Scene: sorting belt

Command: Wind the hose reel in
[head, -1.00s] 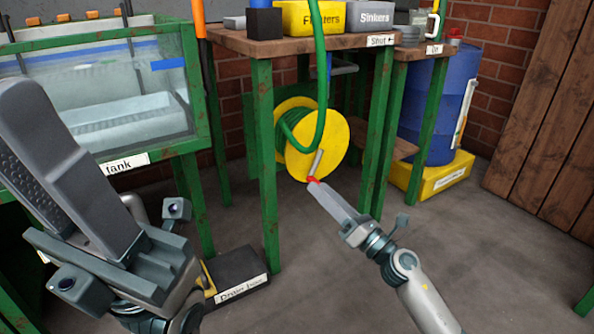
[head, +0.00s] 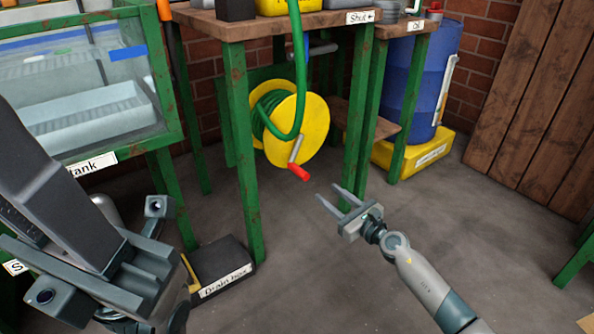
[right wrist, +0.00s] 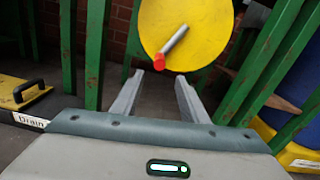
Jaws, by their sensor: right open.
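The yellow hose reel (head: 312,130) with green hose (head: 298,70) wound on it is mounted under the wooden bench. In the right wrist view the red handle (right wrist: 159,62) points toward the camera, just beyond and above the fingertips. My right gripper (head: 327,194) is open and empty, right of and below the handle, apart from it. My left gripper (head: 95,215) is large in the left foreground; its fingertips are not clearly seen.
Green bench legs (head: 243,150) stand left and right of the reel. A drain box (head: 222,268) lies on the floor at left, below the tank (head: 80,100). A blue barrel (head: 425,85) stands on a yellow base (head: 410,155) at right.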

